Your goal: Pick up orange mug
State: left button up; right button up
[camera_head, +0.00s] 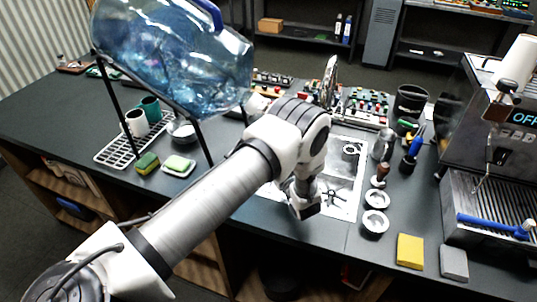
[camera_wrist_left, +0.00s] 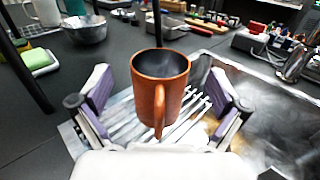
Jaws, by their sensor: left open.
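The orange mug (camera_wrist_left: 160,85) stands upright in the left wrist view, its dark open top visible and its handle pointing toward my wrist. It stands on or above a ribbed metal surface (camera_wrist_left: 124,121). My left gripper (camera_wrist_left: 160,76) is open, with one purple-padded finger on each side of the mug and visible gaps between. In the head view my left gripper (camera_head: 305,203) is low over the counter by the sink, and the mug is hidden behind my arm. My right gripper is not in view.
A steel sink (camera_head: 346,205) lies right of the gripper. A large blue water bottle (camera_head: 175,50) on a dark stand is at the upper left. A white rack (camera_head: 115,153) holds mugs, with sponges nearby. The coffee machine (camera_head: 490,135) stands at the right.

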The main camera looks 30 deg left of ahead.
pick_arm(q)
jog(key=a, duration=0.1)
jog(key=w+a+f, duration=0.1)
jog(key=w+a, duration=0.1)
jog(key=shift+a+f, duration=0.2)
jog(key=shift+f, duration=0.05)
jog(key=shift+s+d+r, duration=0.1)
jog(key=shift+d+r, duration=0.1)
jog(key=shift+s+d+r, duration=0.15)
jog(key=shift+d+r, duration=0.05)
jog(key=shift+d, duration=0.1)
jog(key=c, duration=0.5)
jog(key=shift+d+r, duration=0.1)
jog(key=shift+d, duration=0.05)
jog(key=c, duration=1)
jog(key=shift+a+f, duration=0.2)
jog(key=shift+a, duration=0.05)
jog(key=shift+c, duration=0.7)
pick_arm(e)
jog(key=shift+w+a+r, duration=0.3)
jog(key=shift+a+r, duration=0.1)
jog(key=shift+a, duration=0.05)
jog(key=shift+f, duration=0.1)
